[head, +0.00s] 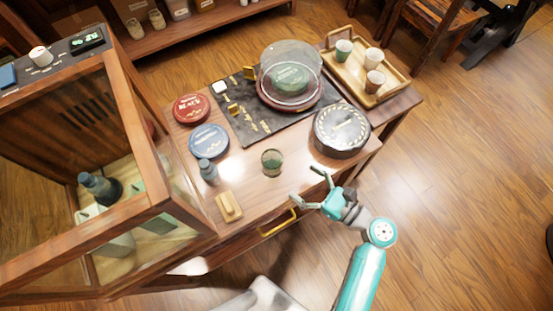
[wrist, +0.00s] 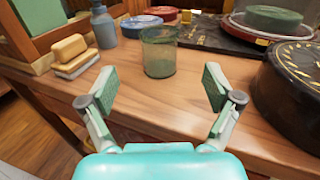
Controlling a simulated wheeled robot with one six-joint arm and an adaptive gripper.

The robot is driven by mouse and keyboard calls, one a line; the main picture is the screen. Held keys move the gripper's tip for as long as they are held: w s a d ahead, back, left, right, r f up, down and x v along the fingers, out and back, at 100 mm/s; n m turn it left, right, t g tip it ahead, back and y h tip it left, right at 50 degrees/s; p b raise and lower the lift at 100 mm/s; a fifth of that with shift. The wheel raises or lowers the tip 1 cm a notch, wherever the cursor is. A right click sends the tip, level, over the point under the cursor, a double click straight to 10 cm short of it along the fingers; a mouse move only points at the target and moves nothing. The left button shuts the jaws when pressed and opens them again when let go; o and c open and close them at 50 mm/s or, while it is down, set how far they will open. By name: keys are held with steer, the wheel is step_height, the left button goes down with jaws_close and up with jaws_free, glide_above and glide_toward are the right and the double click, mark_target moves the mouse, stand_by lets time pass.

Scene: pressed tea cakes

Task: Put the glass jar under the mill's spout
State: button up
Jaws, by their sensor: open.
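The glass jar (head: 271,162) is a small clear tumbler with green contents, upright near the front edge of the wooden table. In the wrist view the jar (wrist: 159,55) stands straight ahead, beyond and between the fingertips. My gripper (head: 312,187) is open and empty, to the right of and in front of the jar, apart from it. Its two spread fingers also show in the wrist view (wrist: 158,87). A dark round drum (head: 341,132) with pale marks on top stands right of the jar; it may be the mill, but I see no clear spout.
A wooden-framed glass cabinet (head: 139,135) stands at left. A grey-blue bottle (head: 208,172) and a wooden block (head: 229,207) are left of the jar. Red (head: 191,108) and blue (head: 209,140) tins, a dark mat and a domed cake (head: 290,75) lie behind. A cup tray (head: 392,87) is at back right.

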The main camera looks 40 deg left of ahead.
mark_target(281, 166)
steer(key=shift+a, duration=5.4)
steer(key=shift+c, duration=0.2)
